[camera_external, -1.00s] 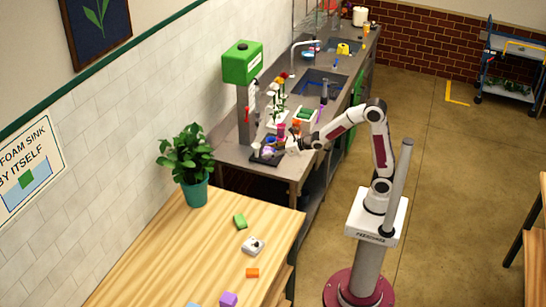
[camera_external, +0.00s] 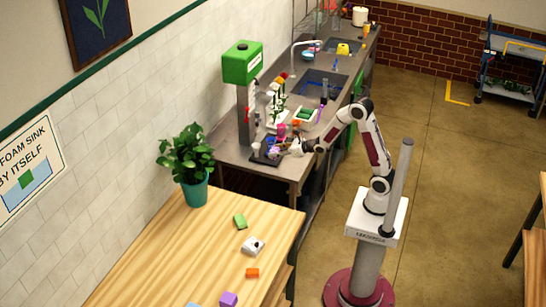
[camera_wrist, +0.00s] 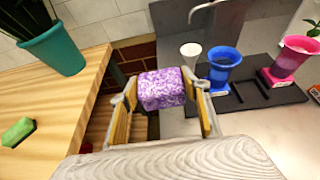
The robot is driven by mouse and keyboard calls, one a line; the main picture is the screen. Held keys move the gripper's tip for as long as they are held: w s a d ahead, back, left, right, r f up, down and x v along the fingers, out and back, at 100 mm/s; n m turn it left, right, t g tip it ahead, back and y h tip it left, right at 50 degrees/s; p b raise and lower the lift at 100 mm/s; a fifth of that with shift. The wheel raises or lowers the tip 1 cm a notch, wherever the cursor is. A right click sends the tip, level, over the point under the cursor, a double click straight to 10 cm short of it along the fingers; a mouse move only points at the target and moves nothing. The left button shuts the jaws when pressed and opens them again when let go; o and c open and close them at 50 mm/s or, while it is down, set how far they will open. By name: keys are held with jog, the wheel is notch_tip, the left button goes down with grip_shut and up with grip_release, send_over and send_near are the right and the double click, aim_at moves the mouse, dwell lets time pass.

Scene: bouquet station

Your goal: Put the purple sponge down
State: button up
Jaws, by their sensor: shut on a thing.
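The purple sponge (camera_wrist: 162,92), a mottled purple and white block, is between the two fingers of my gripper (camera_wrist: 160,100) in the wrist view. The fingers are shut on its sides. In the external view my gripper (camera_external: 287,150) is at the near end of the steel counter (camera_external: 240,160), and the sponge is too small there to make out clearly. In the wrist view the sponge appears in front of the counter's edge and the gap beside it. I cannot tell whether it touches any surface.
A black tray (camera_wrist: 285,95) holds a blue cup (camera_wrist: 222,62) and a pink cup (camera_wrist: 292,55); a white cup (camera_wrist: 191,52) stands close by. The wooden table (camera_external: 180,250) carries a potted plant (camera_external: 195,192), a green block (camera_external: 240,221) and a purple block (camera_external: 229,299).

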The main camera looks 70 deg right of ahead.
jog(key=a+r+n+g+y, duration=0.3)
jog(key=a+n+y, duration=0.55)
jog(key=a, duration=1.35)
jog(key=s+a+f+n+g+y, duration=0.1)
jog(key=s+a+n+g+y, duration=0.3)
jog(key=s+a+n+g, duration=0.5)
jog(key=s+a+g, duration=0.1)
jog(key=s+a, duration=0.1)
jog(key=s, duration=0.3)
jog(key=shift+s+a+f+g, duration=0.2)
jog(key=shift+s+f+g, duration=0.1)
jog(key=shift+s+f, duration=0.1)
jog(key=shift+y, duration=0.25)
jog(key=shift+f, duration=3.1)
jog(key=shift+f, duration=0.15)
jog(key=shift+f, duration=1.75)
